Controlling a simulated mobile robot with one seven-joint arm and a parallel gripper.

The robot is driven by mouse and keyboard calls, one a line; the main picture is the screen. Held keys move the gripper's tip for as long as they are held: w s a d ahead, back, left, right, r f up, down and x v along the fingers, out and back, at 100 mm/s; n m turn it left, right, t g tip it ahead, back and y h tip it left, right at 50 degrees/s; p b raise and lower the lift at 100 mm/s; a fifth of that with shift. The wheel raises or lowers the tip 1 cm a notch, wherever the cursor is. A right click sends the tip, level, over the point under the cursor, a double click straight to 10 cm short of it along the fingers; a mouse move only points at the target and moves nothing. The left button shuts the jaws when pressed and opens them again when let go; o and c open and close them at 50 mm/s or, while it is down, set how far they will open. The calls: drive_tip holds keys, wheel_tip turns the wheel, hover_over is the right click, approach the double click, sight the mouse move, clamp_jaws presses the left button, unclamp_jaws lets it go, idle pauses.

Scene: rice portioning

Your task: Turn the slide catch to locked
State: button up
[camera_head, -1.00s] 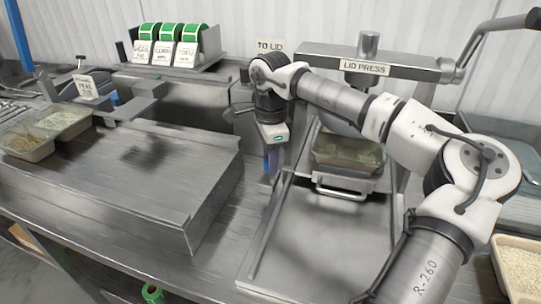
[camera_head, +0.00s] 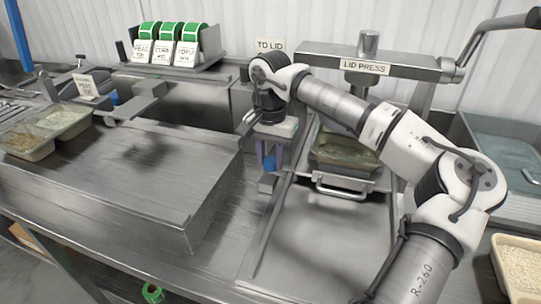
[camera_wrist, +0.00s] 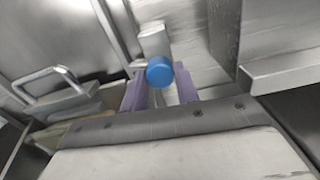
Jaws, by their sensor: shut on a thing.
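The slide catch shows as a blue knob (camera_wrist: 159,71) with a grey bar (camera_wrist: 153,40) in the wrist view. In the head view the blue knob (camera_head: 269,163) is beside the left rail of the press slide, with a grey block (camera_head: 267,184) just below it. My gripper (camera_wrist: 160,84) points down there, its purple fingers on either side of the knob and shut on it. In the head view my gripper (camera_head: 269,158) partly hides the catch. The slide (camera_head: 325,245) carries a filled tray (camera_head: 345,152) under the lid press (camera_head: 365,67).
The slide's metal handle (camera_head: 342,190) sticks out in front of the tray. A raised steel counter (camera_head: 110,185) stands to the left. Label rolls (camera_head: 168,45) are at the back, filled trays (camera_head: 45,135) at far left. A rice container (camera_head: 518,270) is at lower right.

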sight(270, 160)
drive_tip(key=shift+n, duration=1.1)
drive_tip(key=o, duration=1)
drive_tip(key=shift+c, duration=0.2)
wheel_tip(270, 160, up, 14)
drive_tip(key=b, duration=0.1)
drive_tip(key=shift+f, duration=0.1)
